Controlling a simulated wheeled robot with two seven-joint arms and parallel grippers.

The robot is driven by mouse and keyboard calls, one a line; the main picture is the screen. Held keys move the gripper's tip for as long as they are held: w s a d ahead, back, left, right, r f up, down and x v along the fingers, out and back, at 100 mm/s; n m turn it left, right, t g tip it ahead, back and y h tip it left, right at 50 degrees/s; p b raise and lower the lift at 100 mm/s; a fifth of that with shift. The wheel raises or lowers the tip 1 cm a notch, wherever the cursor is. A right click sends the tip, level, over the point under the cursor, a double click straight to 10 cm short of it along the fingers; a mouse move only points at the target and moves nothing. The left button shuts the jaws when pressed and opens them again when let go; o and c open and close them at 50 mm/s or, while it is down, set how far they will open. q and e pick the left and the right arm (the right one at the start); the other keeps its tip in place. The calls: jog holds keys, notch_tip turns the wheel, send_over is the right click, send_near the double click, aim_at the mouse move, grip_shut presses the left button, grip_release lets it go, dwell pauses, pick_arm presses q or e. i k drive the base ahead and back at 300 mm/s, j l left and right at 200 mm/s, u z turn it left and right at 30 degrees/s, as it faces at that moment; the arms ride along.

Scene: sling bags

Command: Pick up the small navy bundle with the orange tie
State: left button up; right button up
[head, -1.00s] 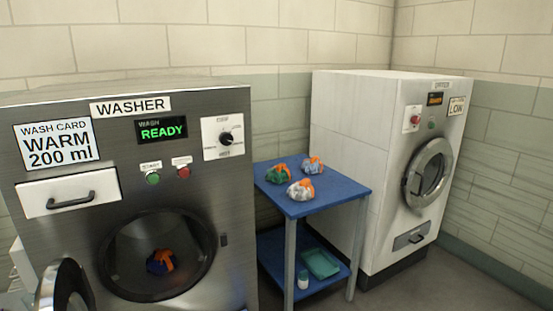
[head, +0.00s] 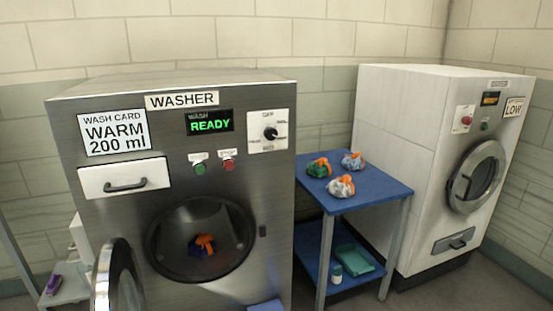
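A small navy bundle with an orange tie (head: 203,245) lies inside the drum of the washer (head: 240,100), seen through its round opening. The washer door (head: 118,280) stands swung open to the left. Its display reads READY. Three more bundles with orange ties sit on the blue table: a green one (head: 319,168), a light blue one (head: 353,161) and a white-grey one (head: 341,187). Neither of my grippers shows in the head view.
The blue table (head: 385,192) stands between the washer and a white dryer (head: 385,125) whose round door looks shut. Its lower shelf holds a teal tray (head: 355,259) and a small white bottle (head: 336,275). A purple object (head: 54,284) rests on a grey surface at the far left.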

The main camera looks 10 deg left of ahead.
aim_at(202, 247)
jog(key=k+j+u, duration=0.25)
jog(key=j, duration=0.6)
jog(key=j+u, duration=0.3)
jog(key=j, duration=0.5)
jog(key=i+l, duration=0.15)
jog(key=l+u, duration=0.05)
